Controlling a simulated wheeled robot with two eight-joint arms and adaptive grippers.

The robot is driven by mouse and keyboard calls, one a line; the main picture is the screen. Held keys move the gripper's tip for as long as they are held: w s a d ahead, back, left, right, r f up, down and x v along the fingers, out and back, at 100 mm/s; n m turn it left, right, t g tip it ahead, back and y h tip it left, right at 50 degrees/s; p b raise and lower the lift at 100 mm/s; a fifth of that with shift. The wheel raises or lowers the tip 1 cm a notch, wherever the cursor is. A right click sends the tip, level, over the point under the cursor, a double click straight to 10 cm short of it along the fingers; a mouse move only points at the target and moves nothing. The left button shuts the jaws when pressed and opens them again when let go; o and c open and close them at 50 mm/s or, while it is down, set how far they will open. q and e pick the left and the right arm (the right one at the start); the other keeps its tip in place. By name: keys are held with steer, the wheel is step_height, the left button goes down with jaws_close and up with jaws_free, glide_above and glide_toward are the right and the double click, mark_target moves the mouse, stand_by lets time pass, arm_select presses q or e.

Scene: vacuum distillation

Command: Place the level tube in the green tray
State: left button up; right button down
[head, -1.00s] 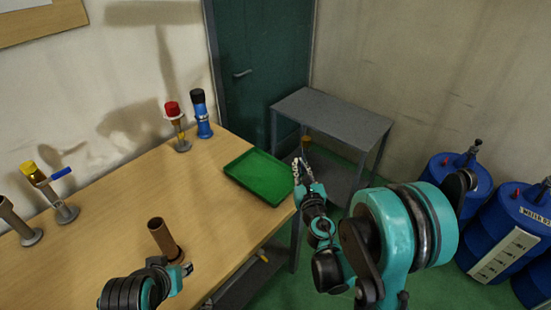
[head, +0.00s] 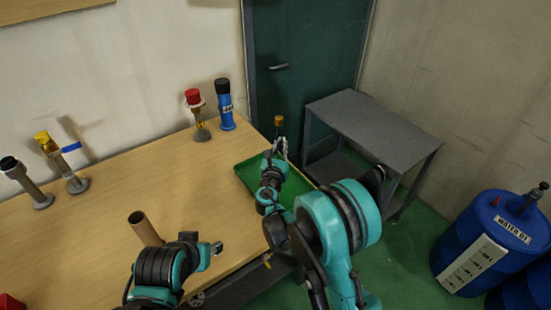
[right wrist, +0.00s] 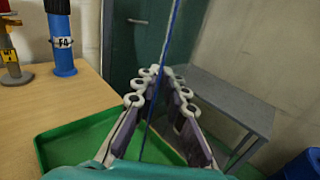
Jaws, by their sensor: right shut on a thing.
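My right gripper (head: 280,147) is over the green tray (head: 243,173), near its back right side. It is shut on the level tube, whose amber top (head: 279,121) sticks up above the fingers in the head view. In the right wrist view the fingers (right wrist: 156,74) close around the level tube (right wrist: 171,35), a thin clear rod with a blue stripe. The tray (right wrist: 62,152) lies below, and its visible part is empty. The tube's lower end is hidden in the head view. My left gripper (head: 217,248) is low at the table's front; its finger opening is unclear.
A red-topped stand (head: 196,110) and a blue cylinder (head: 225,105) stand left of the tray. A brown tube (head: 145,228) stands near my left gripper. A grey side table (head: 370,120) is right of the tray, and blue barrels (head: 490,240) stand further right.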

steer(key=w+a+f+b, duration=0.1)
steer(key=w+f+b, duration=0.1)
steer(key=f, duration=0.4)
steer(key=shift+w+a, duration=0.4)
steer(key=shift+w, duration=0.2)
steer(key=shift+f, duration=0.15)
steer(key=c, duration=2)
jaws_free()
steer(key=shift+f+b, duration=0.15)
steer(key=shift+b, duration=0.2)
steer(key=o, duration=0.4)
steer(key=shift+o, duration=0.2)
